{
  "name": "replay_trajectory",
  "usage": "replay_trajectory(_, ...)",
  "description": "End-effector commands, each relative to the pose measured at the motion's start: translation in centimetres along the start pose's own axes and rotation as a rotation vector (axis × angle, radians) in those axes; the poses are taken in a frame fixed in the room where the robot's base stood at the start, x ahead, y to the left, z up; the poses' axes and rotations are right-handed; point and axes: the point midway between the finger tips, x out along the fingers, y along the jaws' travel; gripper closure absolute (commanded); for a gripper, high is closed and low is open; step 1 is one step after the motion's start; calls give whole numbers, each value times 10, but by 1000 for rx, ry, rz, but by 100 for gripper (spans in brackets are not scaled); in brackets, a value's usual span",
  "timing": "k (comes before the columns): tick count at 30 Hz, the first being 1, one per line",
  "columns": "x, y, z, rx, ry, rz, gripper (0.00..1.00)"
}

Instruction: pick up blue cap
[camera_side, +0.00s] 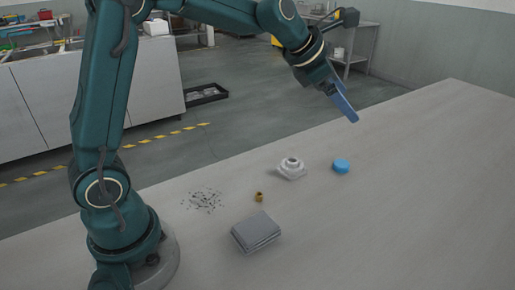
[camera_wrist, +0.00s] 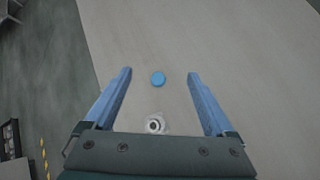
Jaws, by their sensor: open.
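The blue cap (camera_side: 341,166) is a small round disc lying on the grey table, to the right of a white flanged part. In the wrist view the blue cap (camera_wrist: 158,79) shows between the two blue fingers, near the level of their tips. My gripper (camera_side: 354,119) is above the table and the cap, with clear space between. In the wrist view my gripper (camera_wrist: 159,72) has its fingers wide apart with nothing held. The cap is fully visible in both views.
The white flanged part (camera_side: 291,168) stands close left of the cap; it also shows in the wrist view (camera_wrist: 155,124). A small brass part (camera_side: 259,197), grey stacked plates (camera_side: 256,232) and scattered dark bits (camera_side: 205,200) lie nearer my base. The table's right side is clear.

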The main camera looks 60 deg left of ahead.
Motion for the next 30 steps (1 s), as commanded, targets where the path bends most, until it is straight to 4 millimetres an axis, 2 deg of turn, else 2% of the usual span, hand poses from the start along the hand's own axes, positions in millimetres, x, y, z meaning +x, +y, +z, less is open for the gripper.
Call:
replay_trajectory(1,22,6,-6,-97,17,-7,11)
replay_trajectory(6,82,18,-31,-342,66,-15,11)
replay_trajectory(9,110,17,-51,-393,108,-30,11)
replay_trajectory(12,130,12,-72,-413,152,-48,11)
replay_trajectory(15,140,6,-88,-424,187,-63,11)
replay_trajectory(18,146,4,-94,-429,201,-69,11)
replay_trajectory(30,183,0,-100,-426,199,-69,11)
